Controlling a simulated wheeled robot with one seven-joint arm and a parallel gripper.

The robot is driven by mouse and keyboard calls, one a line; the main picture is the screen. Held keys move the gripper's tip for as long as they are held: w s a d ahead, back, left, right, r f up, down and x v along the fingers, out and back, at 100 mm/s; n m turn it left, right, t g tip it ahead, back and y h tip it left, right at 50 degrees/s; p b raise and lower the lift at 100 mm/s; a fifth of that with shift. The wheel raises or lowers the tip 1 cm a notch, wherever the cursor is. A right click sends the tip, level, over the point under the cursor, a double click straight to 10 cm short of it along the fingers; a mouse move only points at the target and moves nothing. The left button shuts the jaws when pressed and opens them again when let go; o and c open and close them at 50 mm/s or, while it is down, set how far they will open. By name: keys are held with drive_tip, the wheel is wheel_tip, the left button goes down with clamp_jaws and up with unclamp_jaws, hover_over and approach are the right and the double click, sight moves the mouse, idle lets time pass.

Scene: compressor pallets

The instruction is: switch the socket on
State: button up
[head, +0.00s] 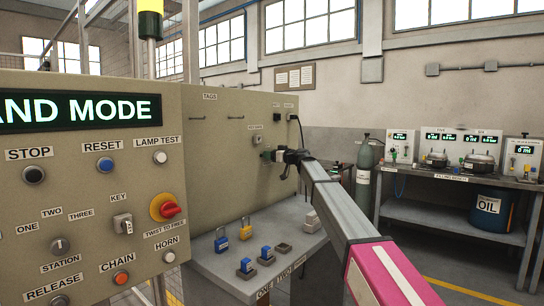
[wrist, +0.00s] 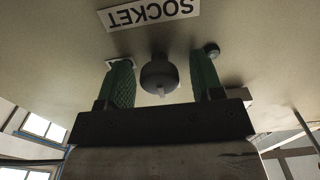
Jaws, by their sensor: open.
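The socket switch shows in the wrist view as a round grey knob (wrist: 158,76) with a small light tip, on a beige panel beside an upside-down SOCKET label (wrist: 149,12). My gripper (wrist: 161,70) is open, with one green finger on each side of the knob; gaps show between the fingers and the knob. I cannot tell how far the fingertips are from the panel. In the head view my gripper (head: 269,156) is at the beige back panel (head: 215,150), above the grey shelf. The knob and its label are hidden there behind the gripper.
A key dock (head: 257,140) is just above my gripper, and a black cable (head: 299,130) hangs to its right. Blue and yellow padlocks (head: 246,229) stand on the shelf below. A control box with a red knob (head: 170,210) is at left. A small round part (wrist: 211,50) sits by one finger.

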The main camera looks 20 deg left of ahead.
drive_tip(key=c, duration=0.9)
drive_tip(key=shift+m, duration=0.3)
drive_tip(key=m, duration=0.8)
drive_tip(key=shift+d+m, duration=0.1)
drive_tip(key=shift+m, duration=0.3)
drive_tip(key=m, duration=0.4)
drive_tip(key=shift+w+f+m, duration=0.1)
drive_tip(key=shift+m, duration=0.2)
drive_tip(key=shift+f+m, duration=0.1)
drive_tip(key=shift+m, duration=1.9)
